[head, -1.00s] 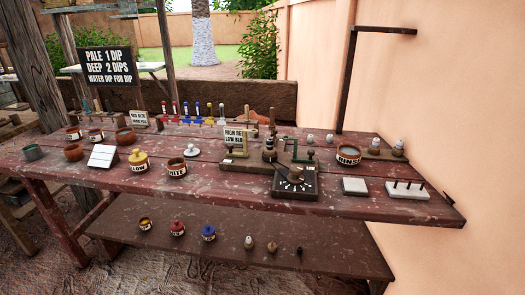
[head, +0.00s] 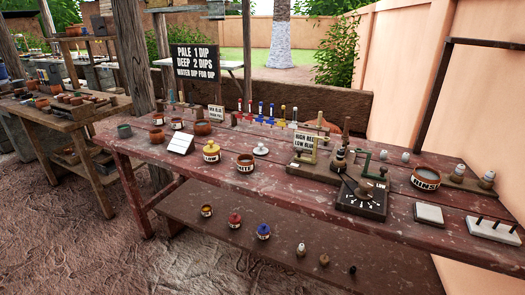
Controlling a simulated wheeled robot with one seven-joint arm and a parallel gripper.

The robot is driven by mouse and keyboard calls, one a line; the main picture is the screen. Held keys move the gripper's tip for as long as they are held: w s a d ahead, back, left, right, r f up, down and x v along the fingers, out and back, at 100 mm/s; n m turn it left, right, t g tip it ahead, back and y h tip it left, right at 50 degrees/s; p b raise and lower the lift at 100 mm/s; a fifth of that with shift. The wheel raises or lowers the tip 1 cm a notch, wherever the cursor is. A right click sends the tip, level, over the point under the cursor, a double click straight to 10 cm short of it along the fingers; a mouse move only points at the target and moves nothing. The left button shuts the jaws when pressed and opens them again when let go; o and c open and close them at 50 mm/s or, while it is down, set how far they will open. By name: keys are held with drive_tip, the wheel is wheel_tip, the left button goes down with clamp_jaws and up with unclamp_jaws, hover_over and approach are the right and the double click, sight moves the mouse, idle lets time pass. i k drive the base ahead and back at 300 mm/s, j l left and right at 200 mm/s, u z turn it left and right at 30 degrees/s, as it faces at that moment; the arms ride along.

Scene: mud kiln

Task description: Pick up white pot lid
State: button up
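A small white pot lid (head: 261,150) with a knob on top lies on the red-brown worktable (head: 400,228). It sits right of the brown pot labelled as white (head: 245,164), whose top looks open, and left of the wooden stand with the dial. It lies apart from both. A yellow lidded pot (head: 211,151) stands further left. My gripper does not show in the head view.
A black dial board (head: 361,197), a rinse bowl (head: 425,178) and a pegged white block (head: 493,230) stand to the right. A white sloped tile (head: 181,144) is at left. The lower shelf (head: 290,225) holds small pots. Open ground lies at front left.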

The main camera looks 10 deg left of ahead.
sight(261, 150)
drive_tip(key=i+j+u, duration=0.5)
drive_tip(key=i+u, duration=0.15)
drive_tip(key=i, duration=0.35)
